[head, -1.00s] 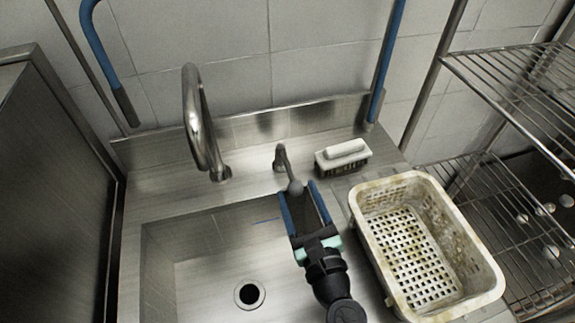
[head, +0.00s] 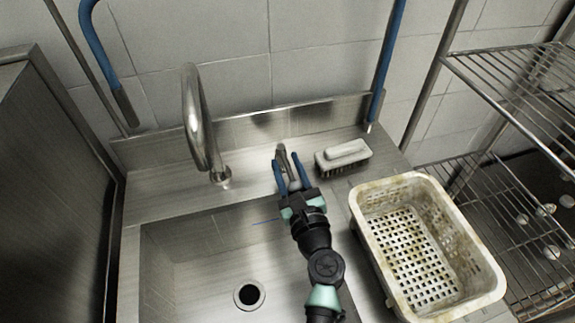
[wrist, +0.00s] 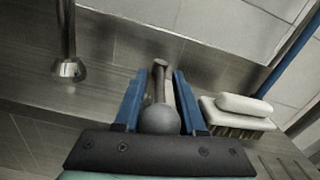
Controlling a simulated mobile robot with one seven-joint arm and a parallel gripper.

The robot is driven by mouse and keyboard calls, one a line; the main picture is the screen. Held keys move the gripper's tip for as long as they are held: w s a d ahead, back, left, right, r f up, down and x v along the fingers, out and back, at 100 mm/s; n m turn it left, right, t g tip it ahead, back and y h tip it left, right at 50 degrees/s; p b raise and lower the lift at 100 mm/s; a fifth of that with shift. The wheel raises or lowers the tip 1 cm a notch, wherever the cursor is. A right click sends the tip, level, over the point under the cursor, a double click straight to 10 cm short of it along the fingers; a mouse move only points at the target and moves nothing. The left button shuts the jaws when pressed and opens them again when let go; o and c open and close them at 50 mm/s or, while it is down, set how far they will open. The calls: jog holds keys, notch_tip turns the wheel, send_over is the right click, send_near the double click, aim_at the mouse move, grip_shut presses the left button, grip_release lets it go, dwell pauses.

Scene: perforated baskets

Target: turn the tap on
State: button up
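The tap has a tall curved metal spout (head: 197,120) at the back of the sink; its base also shows in the wrist view (wrist: 68,68). To its right stands a separate lever handle (head: 282,153) with a ball at its near end; the ball (wrist: 160,119) shows in the wrist view. My gripper (head: 287,157) reaches over the sink's back edge with its blue fingers on either side of the lever. In the wrist view the fingers (wrist: 156,90) look apart, with a gap beside the lever. Whether either finger touches it is unclear.
A white brush (head: 343,157) lies on the ledge just right of my gripper. A dirty perforated basket (head: 360,232) stands to the right of the sink. The sink basin (head: 200,270) is empty, with a drain hole. Wire shelves (head: 510,75) are at the far right.

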grip_shut()
dwell(1.1)
